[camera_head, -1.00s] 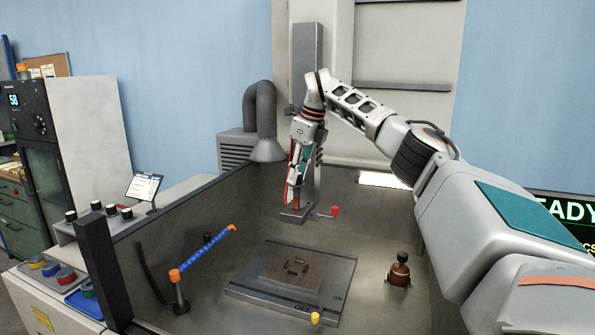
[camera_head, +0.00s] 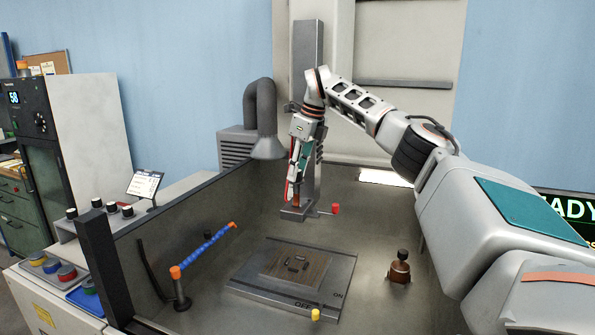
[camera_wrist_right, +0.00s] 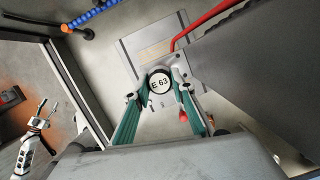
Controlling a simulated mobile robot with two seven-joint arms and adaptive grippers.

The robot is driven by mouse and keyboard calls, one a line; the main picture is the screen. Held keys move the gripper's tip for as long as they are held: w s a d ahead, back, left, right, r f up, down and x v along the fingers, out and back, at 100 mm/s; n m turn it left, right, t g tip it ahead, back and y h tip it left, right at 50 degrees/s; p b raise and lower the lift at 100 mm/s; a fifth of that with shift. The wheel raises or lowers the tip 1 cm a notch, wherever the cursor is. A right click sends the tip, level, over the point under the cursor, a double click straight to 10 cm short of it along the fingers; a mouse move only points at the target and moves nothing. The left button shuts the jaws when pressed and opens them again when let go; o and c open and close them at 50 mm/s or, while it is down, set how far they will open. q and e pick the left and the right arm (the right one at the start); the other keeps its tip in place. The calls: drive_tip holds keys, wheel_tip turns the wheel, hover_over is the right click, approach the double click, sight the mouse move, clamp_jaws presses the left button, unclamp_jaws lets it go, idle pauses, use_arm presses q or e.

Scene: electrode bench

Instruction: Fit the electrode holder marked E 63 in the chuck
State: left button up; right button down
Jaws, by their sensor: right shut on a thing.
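In the right wrist view, the electrode holder marked E 63 (camera_wrist_right: 160,82) shows its round white end face between the two fingers of my right gripper (camera_wrist_right: 160,76), which is shut on it. In the head view, my right gripper (camera_head: 293,196) points down beside the lower end of the grey machine column (camera_head: 306,60). A grey block (camera_head: 298,214) with a red-knobbed lever (camera_head: 335,209), apparently the chuck, is just below the fingertips. I cannot tell whether the holder touches it. A white gripper, apparently my left (camera_wrist_right: 38,118), shows at the wrist view's left edge; its jaw state is unclear.
A grey plate (camera_head: 250,283) with a brown workpiece (camera_head: 300,265) lies on the tank floor. A blue hose with orange ends (camera_head: 205,248) stands left of it, a brown black-topped object (camera_head: 399,268) right. The tank walls surround them.

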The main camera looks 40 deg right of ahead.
sight(298, 193)
drive_tip(key=shift+f, duration=1.05)
drive_tip(key=shift+f, duration=0.3)
drive_tip(key=shift+f, duration=0.4)
drive_tip(key=shift+f, duration=0.35)
drive_tip(key=shift+f, duration=1.45)
drive_tip(key=shift+f, duration=0.3)
idle(0.3)
drive_tip(key=c, duration=1.6)
unclamp_jaws()
